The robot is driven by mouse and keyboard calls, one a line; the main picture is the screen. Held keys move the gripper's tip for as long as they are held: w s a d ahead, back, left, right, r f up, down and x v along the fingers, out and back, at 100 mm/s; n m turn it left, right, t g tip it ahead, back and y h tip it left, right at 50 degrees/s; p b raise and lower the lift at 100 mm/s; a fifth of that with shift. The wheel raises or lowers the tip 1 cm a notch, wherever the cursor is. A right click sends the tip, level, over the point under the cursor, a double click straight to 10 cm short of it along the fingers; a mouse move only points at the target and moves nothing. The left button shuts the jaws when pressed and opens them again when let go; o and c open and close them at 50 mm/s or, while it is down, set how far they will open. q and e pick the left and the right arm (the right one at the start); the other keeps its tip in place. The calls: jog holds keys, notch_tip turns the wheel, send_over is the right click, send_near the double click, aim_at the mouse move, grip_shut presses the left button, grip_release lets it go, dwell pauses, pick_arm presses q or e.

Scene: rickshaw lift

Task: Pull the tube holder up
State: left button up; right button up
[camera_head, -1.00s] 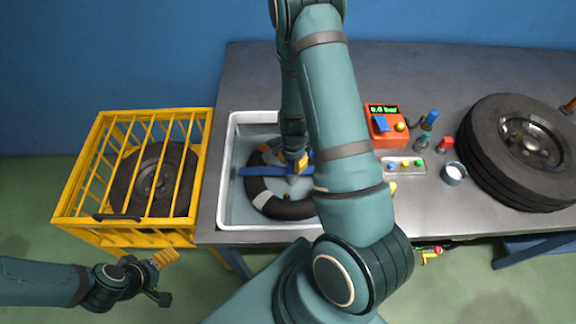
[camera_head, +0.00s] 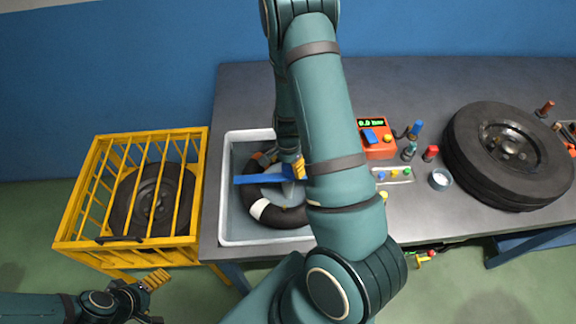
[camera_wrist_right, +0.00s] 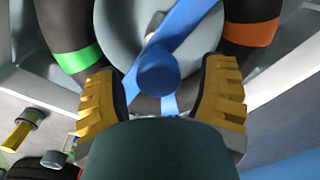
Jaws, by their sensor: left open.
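The tube holder, a blue bar (camera_head: 252,180) with a round grey plate, lies across a dark inner tube (camera_head: 283,217) in the basin (camera_head: 233,215). My right arm hides its right part in the head view. In the right wrist view the holder's round blue knob (camera_wrist_right: 158,70) shows between the yellow fingers of my right gripper (camera_wrist_right: 160,90). A gap shows on each side of the knob, so the gripper looks open around it. The right gripper also shows in the head view (camera_head: 299,168). My left gripper (camera_head: 152,298) is open and empty, below the yellow cage.
The yellow cage (camera_head: 72,215) with a wheel (camera_head: 160,200) inside stands left of the basin. An orange gauge box (camera_head: 377,150), bottles, a small metal cup (camera_head: 440,179) and a large tyre (camera_head: 465,165) are on the table at right. The table behind is clear.

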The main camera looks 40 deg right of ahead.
dwell(0.3)
notch_tip(320, 180, up, 12)
dwell(0.5)
pick_arm(q)
jog(key=shift+s, duration=0.1)
pick_arm(e)
jog(key=shift+s+f, duration=0.1)
jog(key=shift+s, duration=0.05)
dwell(0.3)
